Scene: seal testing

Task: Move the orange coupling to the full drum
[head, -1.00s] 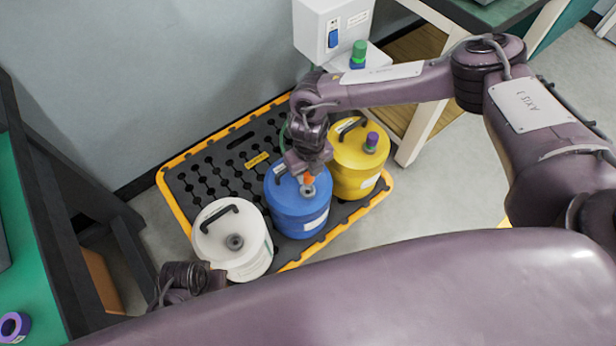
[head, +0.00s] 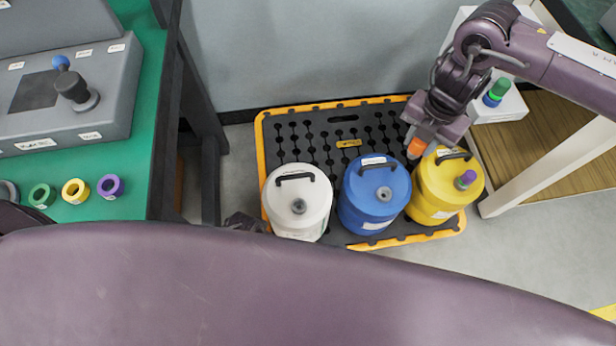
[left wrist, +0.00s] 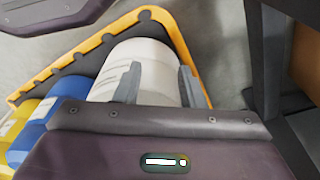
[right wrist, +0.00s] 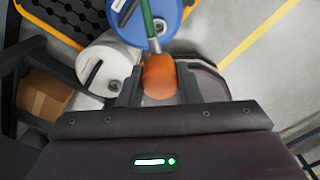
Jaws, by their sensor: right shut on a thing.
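The orange coupling (head: 416,148) is held in my right gripper (head: 422,142), above the tray between the blue drum (head: 360,208) and the yellow drum (head: 428,200). The right wrist view shows the orange coupling (right wrist: 160,78) between the fingers, with a green tube (right wrist: 149,22) at its far end. The blue drum's grey top fitting (head: 384,193) is bare. The white drum (head: 300,222) also has a bare grey fitting. A purple coupling (head: 465,180) sits on the yellow drum. I cannot tell which drum is full. My left gripper (left wrist: 160,90) is open and empty, above the white drum (left wrist: 150,58).
The drums stand on a black tray with a yellow rim (head: 262,150). A green bench (head: 135,170) on the left holds a grey console (head: 105,120) and several coloured rings. A white box with a green knob (head: 500,90) is at the right.

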